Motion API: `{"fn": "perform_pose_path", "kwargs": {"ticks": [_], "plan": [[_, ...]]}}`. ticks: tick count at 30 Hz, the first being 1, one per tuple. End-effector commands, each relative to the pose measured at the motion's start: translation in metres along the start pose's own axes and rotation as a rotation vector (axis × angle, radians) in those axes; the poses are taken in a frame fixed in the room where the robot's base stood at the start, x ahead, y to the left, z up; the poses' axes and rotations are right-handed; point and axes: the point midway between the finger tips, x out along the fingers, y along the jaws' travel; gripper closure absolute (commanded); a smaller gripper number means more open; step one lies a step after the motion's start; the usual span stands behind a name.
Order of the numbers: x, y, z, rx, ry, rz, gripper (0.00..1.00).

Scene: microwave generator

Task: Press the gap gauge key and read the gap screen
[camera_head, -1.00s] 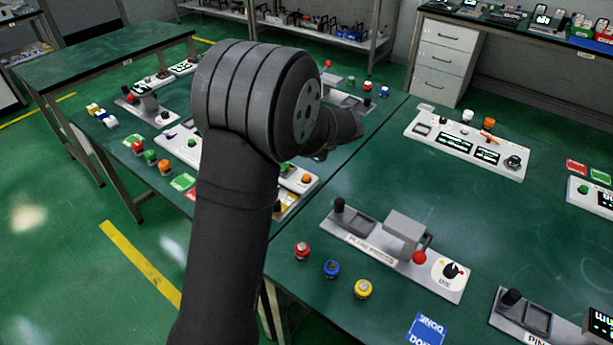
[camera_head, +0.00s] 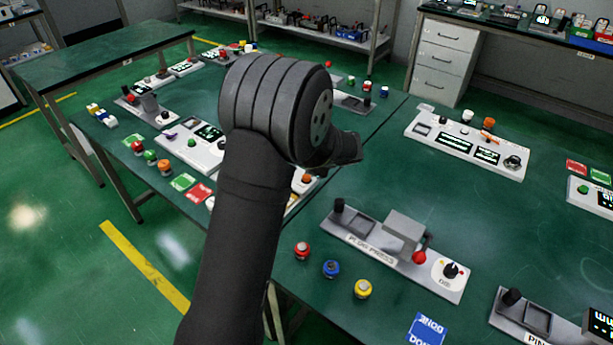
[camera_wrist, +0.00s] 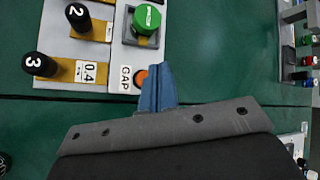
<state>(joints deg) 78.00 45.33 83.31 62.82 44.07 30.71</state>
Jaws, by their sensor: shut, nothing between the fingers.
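The orange gap key (camera_wrist: 141,78) sits beside a white "GAP" label (camera_wrist: 125,78) on a pale panel in the wrist view. My gripper (camera_wrist: 160,72) shows its blue fingertips together and empty, just right of the key and partly covering its edge. I cannot tell whether they touch. An orange button on a pale panel (camera_head: 306,179), perhaps this same key, shows beside my arm in the head view. There my gripper is hidden behind the arm. No screen in view can be told as the gap screen.
Black knobs marked 2 (camera_wrist: 79,18) and 3 (camera_wrist: 38,64), a "0.4" label and a green knob (camera_wrist: 146,19) crowd the panel. The plug press (camera_head: 395,250) stands on the right green table, with loose red, blue and yellow buttons in front.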

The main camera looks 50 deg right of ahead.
Motion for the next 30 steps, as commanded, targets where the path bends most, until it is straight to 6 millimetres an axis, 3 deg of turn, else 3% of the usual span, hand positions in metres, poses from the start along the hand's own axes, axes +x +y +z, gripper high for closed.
{"fn": "perform_pose_path", "kwargs": {"ticks": [9,30], "plan": [[0.018,0.013,-0.013,0.0,0.0,0.0,1.0],[0.019,0.014,-0.014,-0.001,0.0,0.0,1.0]]}}
